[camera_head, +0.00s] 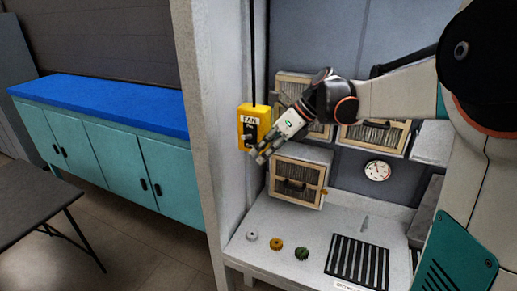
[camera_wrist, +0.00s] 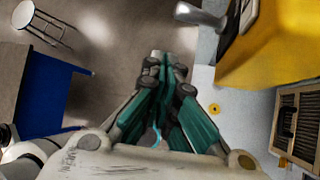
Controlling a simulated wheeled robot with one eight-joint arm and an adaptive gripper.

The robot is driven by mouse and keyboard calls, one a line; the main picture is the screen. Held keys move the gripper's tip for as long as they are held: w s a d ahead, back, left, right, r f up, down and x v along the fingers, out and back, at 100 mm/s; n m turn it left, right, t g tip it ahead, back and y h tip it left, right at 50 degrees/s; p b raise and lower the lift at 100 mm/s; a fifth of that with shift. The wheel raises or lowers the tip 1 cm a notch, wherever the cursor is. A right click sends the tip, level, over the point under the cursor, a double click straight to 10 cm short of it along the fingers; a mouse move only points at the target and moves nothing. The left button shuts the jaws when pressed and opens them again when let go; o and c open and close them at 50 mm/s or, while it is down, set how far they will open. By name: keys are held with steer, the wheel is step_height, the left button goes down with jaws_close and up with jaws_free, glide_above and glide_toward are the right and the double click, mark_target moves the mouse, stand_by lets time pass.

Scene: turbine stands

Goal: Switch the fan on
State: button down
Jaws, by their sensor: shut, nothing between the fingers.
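A yellow box labelled FAN (camera_head: 254,120) hangs on a black cable by the white side wall. Its dark switch (camera_head: 248,138) is on the front, below the label. In the wrist view the yellow box (camera_wrist: 275,52) fills the upper right, and a grey lever (camera_wrist: 205,16) sticks out from it to the left. My gripper (camera_head: 257,158) is just below and in front of the box. In the wrist view the fingers (camera_wrist: 163,62) are shut and empty, below and left of the lever, with a gap between. I cannot tell which way the switch is set.
Filter boxes with wooden frames (camera_head: 297,183) stand close to the right of my gripper. The pale bench (camera_head: 265,222) below holds several small knobs and a black grille (camera_head: 357,262). A gauge (camera_head: 377,171) is on the back wall. A blue-topped cabinet (camera_head: 110,104) stands left.

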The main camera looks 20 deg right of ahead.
steer(key=v, duration=1)
steer(key=shift+w+d+f, duration=0.15)
steer(key=shift+d+f, duration=0.1)
steer(key=shift+d, duration=0.05)
